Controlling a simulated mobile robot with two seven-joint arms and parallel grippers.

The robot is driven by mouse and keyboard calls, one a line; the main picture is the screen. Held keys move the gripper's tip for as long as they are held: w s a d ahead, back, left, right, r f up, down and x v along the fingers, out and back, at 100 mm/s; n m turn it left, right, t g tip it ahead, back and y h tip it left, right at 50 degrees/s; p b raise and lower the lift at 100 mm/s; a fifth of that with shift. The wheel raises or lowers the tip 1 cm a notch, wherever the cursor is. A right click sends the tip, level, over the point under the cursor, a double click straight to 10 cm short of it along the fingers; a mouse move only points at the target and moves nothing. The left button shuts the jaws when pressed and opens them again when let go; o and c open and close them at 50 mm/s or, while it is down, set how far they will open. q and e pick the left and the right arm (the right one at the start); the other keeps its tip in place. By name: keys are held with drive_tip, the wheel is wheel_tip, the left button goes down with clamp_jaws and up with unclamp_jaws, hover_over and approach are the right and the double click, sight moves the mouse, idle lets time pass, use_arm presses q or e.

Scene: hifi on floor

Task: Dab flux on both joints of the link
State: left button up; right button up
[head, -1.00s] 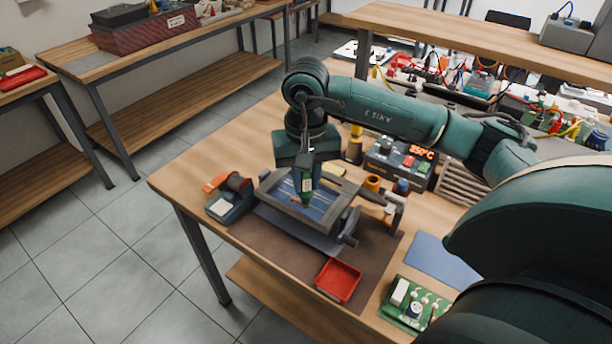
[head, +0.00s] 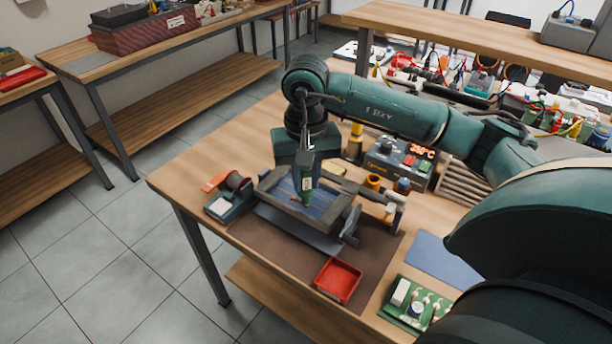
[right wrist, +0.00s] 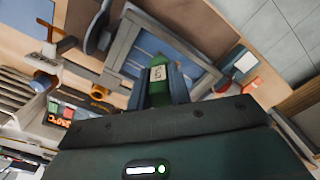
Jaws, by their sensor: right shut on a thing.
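My right gripper (head: 306,172) is shut on a green flux pen (head: 307,192) with a pale label, its tip pointing down. The pen also shows between the fingers (right wrist: 165,88) in the right wrist view. It is over a blue panel (head: 325,202) set in a grey frame (head: 342,213) on a brown mat. The link and its two joints are too small or hidden to tell apart, and I cannot tell if the tip touches the panel. My left gripper is not in view.
A red tray (head: 338,280) is in front, a green circuit board (head: 415,305) and blue mat (head: 440,258) to the right. A soldering station (head: 397,165) with lit digits stands behind. The mat's front left is clear.

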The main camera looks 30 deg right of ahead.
drive_tip(key=shift+f+b, duration=0.55)
drive_tip(key=shift+b, duration=0.4)
idle(2.1)
drive_tip(key=shift+r+p, duration=1.25)
drive_tip(key=shift+r, duration=1.1)
